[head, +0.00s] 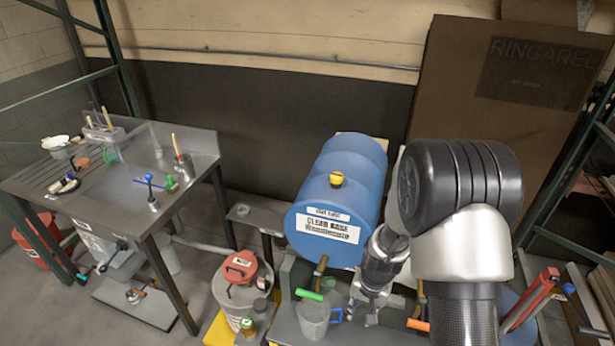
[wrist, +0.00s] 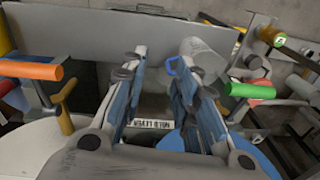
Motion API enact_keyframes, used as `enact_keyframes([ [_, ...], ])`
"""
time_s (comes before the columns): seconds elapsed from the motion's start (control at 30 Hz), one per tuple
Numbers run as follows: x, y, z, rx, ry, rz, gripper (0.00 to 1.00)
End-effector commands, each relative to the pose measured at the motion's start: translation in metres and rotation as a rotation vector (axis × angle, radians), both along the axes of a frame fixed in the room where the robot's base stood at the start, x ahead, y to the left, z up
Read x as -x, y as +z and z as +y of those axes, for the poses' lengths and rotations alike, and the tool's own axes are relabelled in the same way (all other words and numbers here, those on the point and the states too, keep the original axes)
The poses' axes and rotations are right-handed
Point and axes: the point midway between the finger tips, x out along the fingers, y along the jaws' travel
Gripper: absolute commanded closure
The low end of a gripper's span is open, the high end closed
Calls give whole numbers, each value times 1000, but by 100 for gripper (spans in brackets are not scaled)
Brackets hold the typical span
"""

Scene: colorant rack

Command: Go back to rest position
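My gripper (head: 366,303) hangs from my arm at the lower middle of the head view, to the right of a grey pitcher (head: 313,318) with a blue handle.
A blue drum (head: 338,195) lies behind my gripper. A green tap handle (head: 308,295) and an orange one (head: 418,324) flank it. A grey worktable (head: 122,205) with tools stands left. A bucket with a red lid (head: 240,267) stands nearer. A red tool (head: 530,298) is at right.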

Motion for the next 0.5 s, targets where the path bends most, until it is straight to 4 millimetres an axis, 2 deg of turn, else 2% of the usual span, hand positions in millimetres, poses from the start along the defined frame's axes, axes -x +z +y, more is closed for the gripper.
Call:
enact_keyframes([
  [0.27,7,81,4,3,79,-77,72],
  [0.37,20,118,5,9,120,-113,72],
  [0.5,49,164,7,25,179,-161,72],
])
